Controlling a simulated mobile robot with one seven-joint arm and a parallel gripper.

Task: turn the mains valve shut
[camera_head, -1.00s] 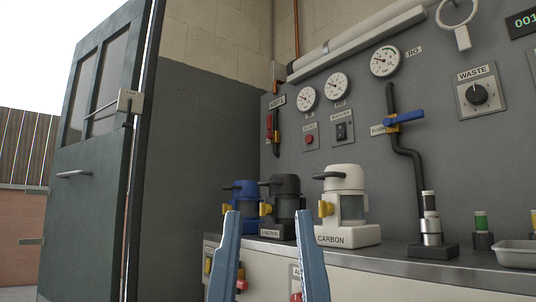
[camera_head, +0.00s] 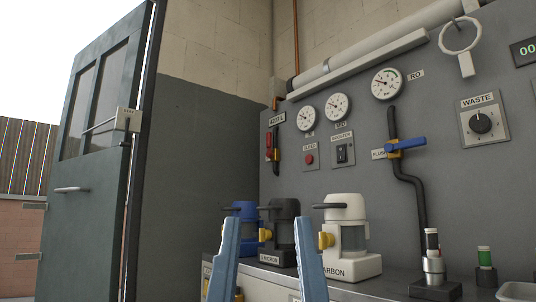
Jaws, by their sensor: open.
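A small valve with a red handle (camera_head: 268,147) sits on a short dark pipe at the left end of the grey wall panel, below a label too small to read surely. It may be the mains valve; no readable tag confirms this. The handle hangs roughly upright along the pipe. My gripper (camera_head: 268,223) shows as two blue fingers at the bottom of the picture. They are wide apart with nothing between them. In the picture they are below the red handle and nearer to me, apart from it.
Blue, black and white filter housings (camera_head: 345,238) stand on the counter behind my fingers. A blue-handled flush valve (camera_head: 405,145), gauges (camera_head: 387,84) and a waste knob (camera_head: 482,123) are on the panel. A dark door (camera_head: 95,180) stands at the left.

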